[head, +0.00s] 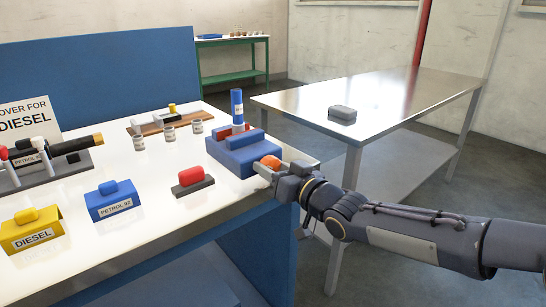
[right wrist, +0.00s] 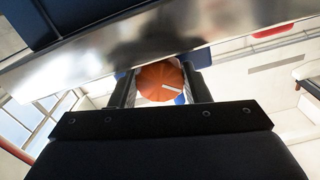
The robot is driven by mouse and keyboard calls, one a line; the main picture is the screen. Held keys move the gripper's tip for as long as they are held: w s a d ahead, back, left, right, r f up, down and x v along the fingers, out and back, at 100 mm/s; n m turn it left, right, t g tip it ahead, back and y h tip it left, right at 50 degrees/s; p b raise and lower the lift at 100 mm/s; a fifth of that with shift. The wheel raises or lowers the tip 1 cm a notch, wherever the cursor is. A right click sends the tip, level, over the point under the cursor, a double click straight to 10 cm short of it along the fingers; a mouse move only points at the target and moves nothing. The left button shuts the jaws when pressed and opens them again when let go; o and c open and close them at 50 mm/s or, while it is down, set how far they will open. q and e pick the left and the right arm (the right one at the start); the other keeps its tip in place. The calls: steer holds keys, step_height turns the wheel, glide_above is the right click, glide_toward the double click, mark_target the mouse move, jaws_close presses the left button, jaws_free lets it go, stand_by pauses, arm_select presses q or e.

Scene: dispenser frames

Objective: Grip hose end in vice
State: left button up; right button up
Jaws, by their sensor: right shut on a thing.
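The blue vice (head: 236,156) sits at the right end of the white-topped bench, with a red part between its blue blocks. A blue upright cylinder (head: 237,106) with a pale label stands at the vice's back part; I cannot tell how tightly it is held. An orange round knob (head: 270,162) is on the vice's right side. My right gripper (head: 264,171) is shut on this knob. In the right wrist view the orange knob (right wrist: 160,84) sits between the two dark fingers. My left gripper is not in view.
The bench (head: 150,198) holds a yellow DIESEL block (head: 30,233), a blue PETROL 92 block (head: 114,202), a red-topped block (head: 191,178), several small jars and a black hose piece (head: 72,146). A metal table (head: 390,98) with a grey box (head: 342,114) stands right.

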steer(key=shift+m, duration=0.5)
steer(key=o, duration=1)
steer(key=shift+c, duration=0.2)
steer(key=shift+d, duration=0.1)
steer(key=p+v, duration=0.1)
steer(key=v, duration=0.6)
steer(key=shift+s+p, duration=0.35)
steer(key=shift+p, duration=0.05)
steer(key=shift+d, duration=0.2)
